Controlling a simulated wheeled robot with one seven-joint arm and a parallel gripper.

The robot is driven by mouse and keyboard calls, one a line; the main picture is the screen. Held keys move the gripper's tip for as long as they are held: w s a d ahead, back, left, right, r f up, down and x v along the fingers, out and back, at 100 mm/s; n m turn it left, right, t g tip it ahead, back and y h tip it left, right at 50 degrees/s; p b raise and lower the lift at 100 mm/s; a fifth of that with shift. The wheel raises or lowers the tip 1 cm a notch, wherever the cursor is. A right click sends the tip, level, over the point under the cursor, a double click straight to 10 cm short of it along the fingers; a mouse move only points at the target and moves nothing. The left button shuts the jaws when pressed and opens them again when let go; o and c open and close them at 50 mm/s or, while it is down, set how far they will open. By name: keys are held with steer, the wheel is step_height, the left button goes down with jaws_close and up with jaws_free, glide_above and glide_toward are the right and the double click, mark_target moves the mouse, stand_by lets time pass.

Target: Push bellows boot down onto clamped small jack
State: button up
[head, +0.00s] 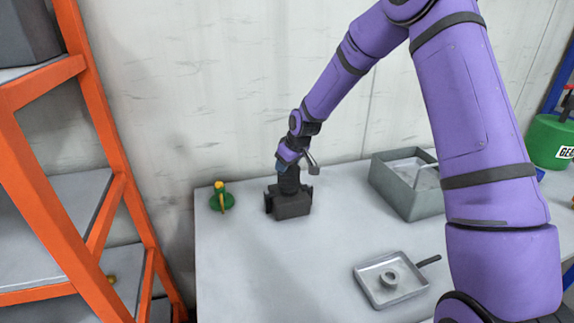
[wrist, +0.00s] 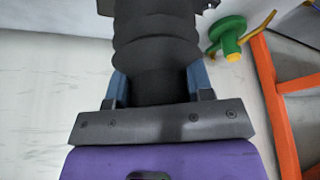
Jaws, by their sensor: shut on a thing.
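The black ribbed bellows boot (head: 289,183) stands upright over a dark clamp block (head: 290,206) on the table. In the wrist view the boot (wrist: 156,45) fills the middle, with its folds running away from my gripper. My gripper (head: 289,166) comes down on the boot from above. In the wrist view its two blue fingers (wrist: 158,84) sit on either side of the boot's near end, shut on it. An edge of the dark block (wrist: 205,4) shows past the boot. The small jack is hidden; I cannot tell how far the boot covers it.
A green jack with yellow parts (head: 221,200) stands left of the clamp. A grey bin (head: 416,204) is to the right, and a shallow tray (head: 368,283) holding a ring is in front. An orange shelf rack (head: 110,90) stands at left. The table's front left is clear.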

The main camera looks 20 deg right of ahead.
steer(key=shift+f, duration=0.15)
steer(key=o, duration=1)
steer(key=s+d+r+m+h, duration=0.1)
steer(key=s+d+r, duration=0.1)
steer(key=s+r, duration=0.65)
steer(key=s+d+r+h, duration=0.1)
steer(key=s+r, duration=0.4)
steer(key=r, duration=0.7)
steer(key=s+d+r+m, duration=0.1)
steer(key=s+r, duration=0.2)
steer(key=s, duration=0.7)
steer(key=s+d+r+m, duration=0.2)
steer(key=s+r, duration=0.1)
steer(key=s, duration=0.7)
steer(key=s+d+r+m+t, duration=0.1)
steer(key=s+r+m, duration=0.1)
steer(key=s, duration=0.8)
steer(key=shift+s+d+r, duration=0.1)
steer(key=shift+d+r, duration=0.05)
steer(key=shift+r, duration=0.25)
